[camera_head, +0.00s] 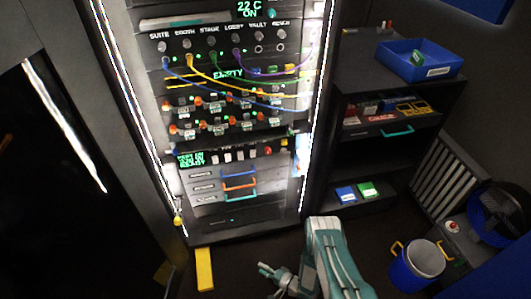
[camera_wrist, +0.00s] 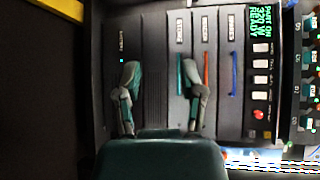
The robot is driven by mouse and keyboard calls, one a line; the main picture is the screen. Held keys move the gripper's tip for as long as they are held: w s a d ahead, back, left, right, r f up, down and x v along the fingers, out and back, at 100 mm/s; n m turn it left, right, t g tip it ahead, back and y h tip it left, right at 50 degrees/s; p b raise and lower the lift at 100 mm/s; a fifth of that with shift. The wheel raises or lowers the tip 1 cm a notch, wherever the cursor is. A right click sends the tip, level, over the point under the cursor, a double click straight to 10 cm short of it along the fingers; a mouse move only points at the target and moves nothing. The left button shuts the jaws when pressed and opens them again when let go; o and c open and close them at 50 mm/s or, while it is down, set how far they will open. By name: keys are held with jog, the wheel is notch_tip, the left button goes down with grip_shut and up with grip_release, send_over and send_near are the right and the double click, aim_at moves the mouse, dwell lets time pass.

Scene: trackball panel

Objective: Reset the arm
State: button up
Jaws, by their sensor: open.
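My teal and grey arm (camera_head: 333,260) reaches in from the bottom of the head view, in front of the lit equipment rack (camera_head: 235,225). My gripper (camera_head: 275,280) is low, near the foot of the rack. In the wrist view my gripper (camera_wrist: 160,75) has its two fingers spread apart with nothing between them. Behind the fingers is the dark lower front of the rack, seen turned sideways. Whether the fingers touch the rack cannot be told.
Drawers with coloured handles (camera_head: 238,187) sit above the rack's bottom unit. A yellow block (camera_head: 204,270) lies on the floor at left. A blue bucket (camera_head: 418,268) and a fan (camera_head: 498,218) stand at right. A dark shelf unit (camera_head: 375,80) holds a blue tray (camera_head: 420,60).

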jog(key=w+d+r+n+t+h, duration=0.1)
jog(key=w+d+r+n+h, duration=0.15)
jog(key=w+r, duration=0.65)
jog(key=w+d+r+n+h, duration=0.2)
jog(key=w+r+h, duration=0.1)
jog(key=w+r, duration=0.65)
jog(key=w+d+r+h, duration=0.3)
jog(key=d+r, duration=0.1)
jog(key=r, duration=0.6)
jog(key=w+d+r+h, duration=0.2)
jog(key=d+r+h, duration=0.15)
jog(key=r, duration=0.75)
jog(key=s+d+r+n+g+h, duration=0.1)
jog(key=s+d+r, duration=0.2)
jog(key=s+r, duration=0.55)
jog(key=s+d+r+h, duration=0.2)
jog(key=s+r, duration=0.3)
jog(key=r, duration=0.6)
jog(key=s+r+n+g, duration=0.1)
jog(key=s+r, duration=0.1)
jog(key=s, duration=1)
jog(key=s+r+n+g+y, duration=0.1)
jog(key=s+r, duration=0.2)
jog(key=s, duration=1)
jog(key=shift+a+r+g, duration=0.2)
jog(key=shift+a+g, duration=0.2)
